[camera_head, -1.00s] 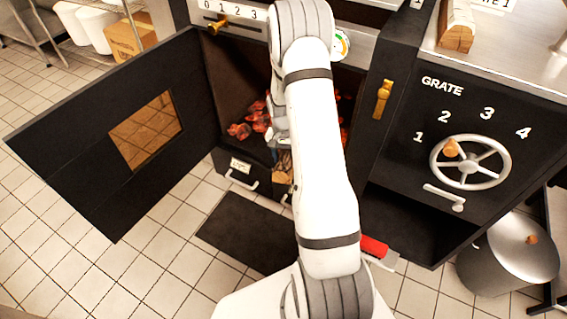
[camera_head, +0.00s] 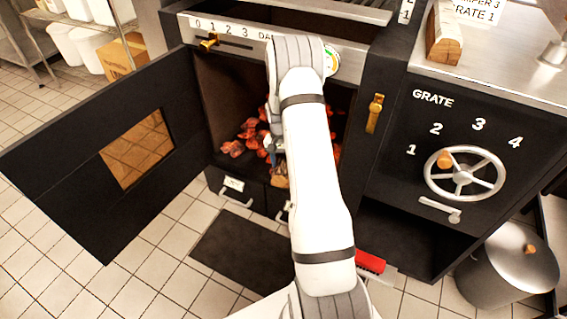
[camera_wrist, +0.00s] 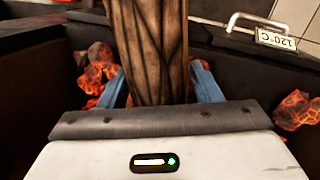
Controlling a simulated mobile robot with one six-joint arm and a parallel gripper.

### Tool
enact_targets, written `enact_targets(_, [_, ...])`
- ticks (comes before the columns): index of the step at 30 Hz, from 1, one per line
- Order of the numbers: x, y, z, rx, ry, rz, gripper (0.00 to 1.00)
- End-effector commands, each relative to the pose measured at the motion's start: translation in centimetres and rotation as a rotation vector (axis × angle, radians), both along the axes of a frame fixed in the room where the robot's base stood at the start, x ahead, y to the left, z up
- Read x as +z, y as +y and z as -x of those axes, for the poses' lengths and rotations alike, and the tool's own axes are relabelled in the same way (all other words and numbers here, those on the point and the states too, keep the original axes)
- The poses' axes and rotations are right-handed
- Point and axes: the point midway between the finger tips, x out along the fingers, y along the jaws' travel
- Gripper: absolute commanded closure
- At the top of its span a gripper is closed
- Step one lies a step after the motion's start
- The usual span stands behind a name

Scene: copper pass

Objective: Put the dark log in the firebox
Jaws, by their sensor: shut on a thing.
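My gripper (camera_wrist: 160,88) is shut on a log (camera_wrist: 150,45) with brown, dark-grained bark, its blue fingers on either side. In the head view my gripper (camera_head: 272,148) is at the firebox mouth, partly hidden by my arm. Only a small part of the log (camera_head: 280,172) shows there, low at the front of the opening. The firebox (camera_head: 225,95) is open, with glowing orange coals (camera_head: 238,148) inside. The coals also show on both sides of the log in the wrist view (camera_wrist: 98,72). I cannot tell whether the log touches them.
The firebox door (camera_head: 60,185) stands wide open to the left. A grate wheel (camera_head: 464,174) is on the right panel. A lidded metal bin (camera_head: 508,270) stands at lower right.

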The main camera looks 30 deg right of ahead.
Motion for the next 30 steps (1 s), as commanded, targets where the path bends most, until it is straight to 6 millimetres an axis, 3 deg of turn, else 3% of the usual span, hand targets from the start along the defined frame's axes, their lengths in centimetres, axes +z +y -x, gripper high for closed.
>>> enact_targets(2, [0.1, 0.0, -0.1, 0.000, -0.002, 0.001, 0.91])
enact_targets(3, [0.1, 0.0, -0.1, 0.000, -0.002, 0.001, 0.39])
enact_targets(9, [0.1, 0.0, 0.0, 0.000, -0.001, 0.001, 0.22])
enact_targets(12, [0.0, 0.0, 0.0, 0.000, 0.000, 0.000, 0.17])
enact_targets(22, [0.1, 0.5, 0.6, 0.001, 0.004, -0.001, 0.17])
enact_targets(30, [1.2, 3.3, 3.9, 0.003, 0.002, -0.001, 0.17])
